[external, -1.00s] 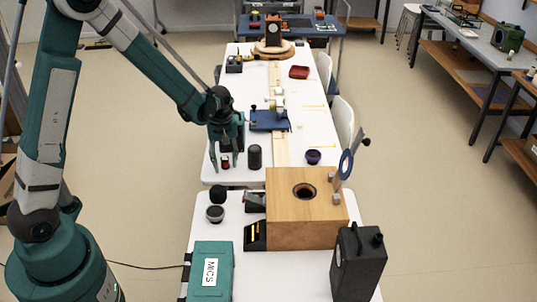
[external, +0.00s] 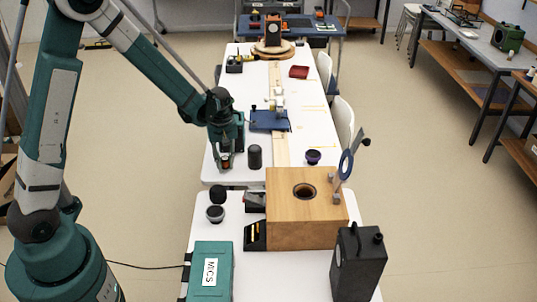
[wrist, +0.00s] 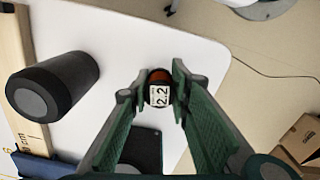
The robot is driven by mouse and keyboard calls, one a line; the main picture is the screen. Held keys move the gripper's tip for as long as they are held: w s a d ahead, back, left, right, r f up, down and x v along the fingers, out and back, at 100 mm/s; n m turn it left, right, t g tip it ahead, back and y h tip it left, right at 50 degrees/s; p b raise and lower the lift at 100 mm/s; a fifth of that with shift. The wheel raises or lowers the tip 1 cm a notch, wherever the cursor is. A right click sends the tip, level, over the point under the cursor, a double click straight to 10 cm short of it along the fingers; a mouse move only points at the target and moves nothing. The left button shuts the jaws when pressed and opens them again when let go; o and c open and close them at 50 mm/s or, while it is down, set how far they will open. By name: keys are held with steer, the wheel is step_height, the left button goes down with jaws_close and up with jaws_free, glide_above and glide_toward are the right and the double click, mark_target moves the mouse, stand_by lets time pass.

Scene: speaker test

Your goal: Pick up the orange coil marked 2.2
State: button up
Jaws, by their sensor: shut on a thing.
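The orange coil marked 2.2 (wrist: 160,90) is between the green fingers of my gripper (wrist: 158,92) in the wrist view, its white label facing the camera. My gripper is shut on it. In the external view my gripper (external: 226,164) is low over the near left part of the far white table, and the coil (external: 226,166) shows only as a small patch between the fingers. Whether the coil touches the tabletop I cannot tell.
A dark grey cylinder (external: 255,157) stands just right of my gripper; it also shows in the wrist view (wrist: 52,86). A blue tray (external: 268,121) lies behind it. A wooden box (external: 290,225) with a round hole stands on the near table. A purple bowl (external: 313,156) is farther right.

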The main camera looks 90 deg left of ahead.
mark_target(225, 158)
steer(key=shift+r, duration=0.1)
steer(key=shift+r+p, duration=1.15)
steer(key=shift+r, duration=3.8)
